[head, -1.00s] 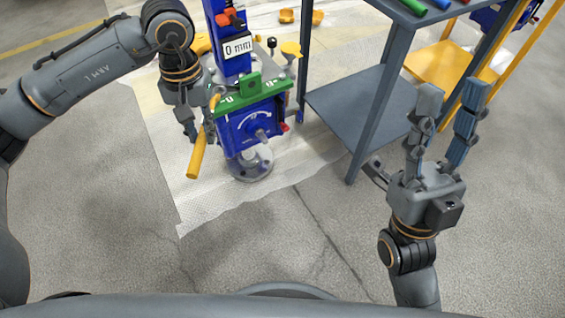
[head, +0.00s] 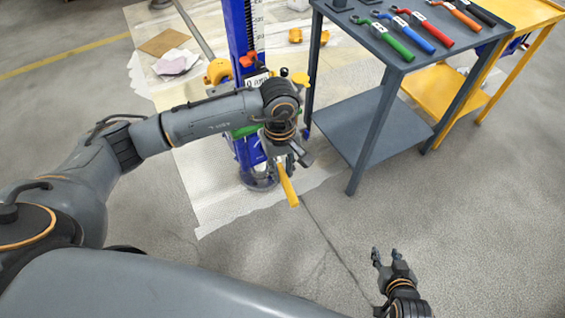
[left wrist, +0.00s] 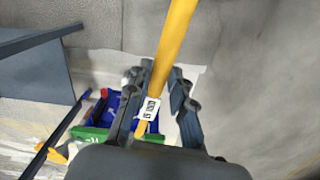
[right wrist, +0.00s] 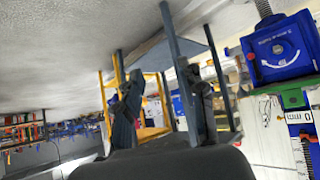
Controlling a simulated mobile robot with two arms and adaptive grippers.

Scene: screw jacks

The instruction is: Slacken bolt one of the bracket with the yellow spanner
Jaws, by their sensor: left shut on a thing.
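My left gripper (head: 284,165) is shut on the yellow spanner (head: 288,187), whose handle sticks out below it. In the left wrist view the spanner (left wrist: 174,45) with a white label passes between the fingers (left wrist: 160,108). The green bracket (left wrist: 88,134) shows at lower left in the left wrist view, and upside down in the right wrist view (right wrist: 292,99). I cannot make out bolt one. My right gripper (head: 387,257) is open and empty.
A grey table (head: 440,62) holds green, blue, red, orange and black spanners. A yellow table (head: 447,92) stands behind it. A white mat (head: 205,210) lies under the jack. The floor (head: 290,260) between my arms is clear.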

